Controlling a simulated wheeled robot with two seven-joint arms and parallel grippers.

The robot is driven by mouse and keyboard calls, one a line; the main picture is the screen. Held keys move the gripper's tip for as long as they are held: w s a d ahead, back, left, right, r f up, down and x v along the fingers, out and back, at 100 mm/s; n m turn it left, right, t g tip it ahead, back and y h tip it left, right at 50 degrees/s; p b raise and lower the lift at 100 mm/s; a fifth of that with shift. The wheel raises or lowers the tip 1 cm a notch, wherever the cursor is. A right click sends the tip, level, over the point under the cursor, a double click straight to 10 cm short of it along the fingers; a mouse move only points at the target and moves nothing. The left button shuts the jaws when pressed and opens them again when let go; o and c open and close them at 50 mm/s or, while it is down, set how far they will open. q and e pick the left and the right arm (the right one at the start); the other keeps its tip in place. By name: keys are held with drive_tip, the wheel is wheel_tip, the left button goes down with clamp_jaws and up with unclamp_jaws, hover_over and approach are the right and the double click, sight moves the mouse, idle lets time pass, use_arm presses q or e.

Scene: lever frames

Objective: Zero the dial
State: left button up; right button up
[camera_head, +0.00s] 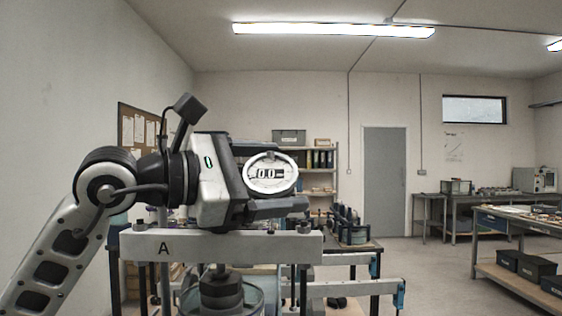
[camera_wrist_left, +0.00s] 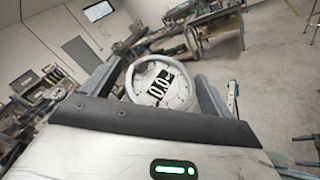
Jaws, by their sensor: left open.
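The dial (camera_head: 270,174) is a round white gauge with a pale rim and "0.0" printed on its face beside a small dark block. It faces me above a grey beam marked A (camera_head: 215,247). My left gripper (camera_head: 268,180) is open, with its lower finger just under the dial and the other finger behind its top. In the left wrist view the dial (camera_wrist_left: 160,88) sits between the two spread fingers. I cannot tell whether either finger touches the rim. The dial's mount is hidden by the gripper. My right gripper is not in view.
A second grey beam (camera_head: 352,287) with a blue end sits lower right. A dark fitting (camera_head: 220,290) stands under beam A. Behind are a shelf (camera_head: 320,175), a grey door (camera_head: 385,180) and a bench (camera_head: 520,215) at the right. Open floor (camera_head: 440,280) lies between.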

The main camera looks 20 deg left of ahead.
use_arm(q)
drive_tip(key=shift+w+d, duration=0.4)
drive_tip(key=shift+w, duration=0.05)
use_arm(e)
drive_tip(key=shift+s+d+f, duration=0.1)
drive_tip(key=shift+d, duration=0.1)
use_arm(q)
drive_tip(key=c, duration=1)
drive_tip(key=shift+f+n+t+b, duration=0.4)
drive_tip(key=shift+t+b, duration=0.1)
drive_tip(key=shift+b, duration=0.7)
drive_tip(key=shift+r+n+t+y+b, duration=0.2)
drive_tip(key=shift+n+t+y+b, duration=0.4)
drive_tip(key=shift+t+b, duration=0.35)
drive_tip(key=shift+w+r+n, duration=0.1)
drive_tip(key=shift+r+n, duration=0.2)
drive_tip(key=o, duration=1)
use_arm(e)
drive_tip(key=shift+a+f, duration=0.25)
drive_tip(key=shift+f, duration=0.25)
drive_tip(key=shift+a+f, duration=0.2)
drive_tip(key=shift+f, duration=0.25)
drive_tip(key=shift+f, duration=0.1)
